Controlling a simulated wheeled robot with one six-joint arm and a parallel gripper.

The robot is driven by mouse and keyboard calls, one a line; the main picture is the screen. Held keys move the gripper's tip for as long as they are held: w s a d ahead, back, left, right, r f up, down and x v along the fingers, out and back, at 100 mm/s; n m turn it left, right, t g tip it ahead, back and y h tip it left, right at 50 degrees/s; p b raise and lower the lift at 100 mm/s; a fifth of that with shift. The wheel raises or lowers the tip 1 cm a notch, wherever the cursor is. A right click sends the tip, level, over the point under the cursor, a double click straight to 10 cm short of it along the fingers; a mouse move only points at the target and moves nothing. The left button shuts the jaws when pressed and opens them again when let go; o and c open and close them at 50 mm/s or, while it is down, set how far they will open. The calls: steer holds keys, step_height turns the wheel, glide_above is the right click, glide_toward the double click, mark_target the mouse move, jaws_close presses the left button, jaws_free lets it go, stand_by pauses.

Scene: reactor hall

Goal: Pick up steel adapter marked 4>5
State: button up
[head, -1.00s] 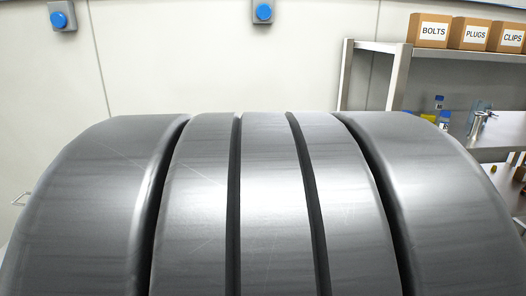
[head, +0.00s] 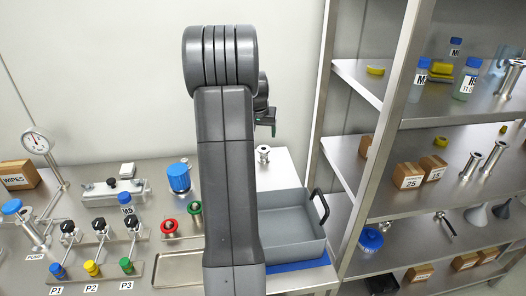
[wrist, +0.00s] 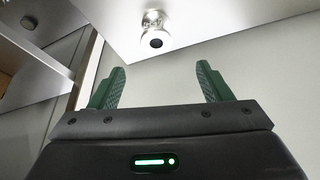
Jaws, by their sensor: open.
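A small steel adapter (head: 263,154) with flanged ends stands upright on the bench behind the grey tray; no marking on it is readable. It also shows in the wrist view (wrist: 154,31), at the top, beyond the fingertips. My gripper (head: 272,128) is above and behind the adapter in the head view, partly hidden by my arm. In the wrist view my gripper (wrist: 160,85) has its two green fingers wide apart with nothing between them. The adapter is apart from both fingers.
A grey tray (head: 290,226) with a black handle is in front of the adapter. A steel shelf rack (head: 385,135) with bottles, boxes and steel fittings stands at right. Valves, a gauge (head: 36,143) and a blue-capped vessel (head: 179,178) fill the left bench. Wall behind is bare.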

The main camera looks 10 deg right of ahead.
mark_target(264, 149)
steer(key=p+x, duration=0.1)
steer(key=x, duration=0.7)
steer(key=shift+s, duration=0.15)
steer(key=shift+p+x, duration=1.2)
steer(key=shift+x, duration=1.45)
steer(key=shift+s+d, duration=0.15)
steer(key=shift+s, duration=0.05)
steer(key=c, duration=1.2)
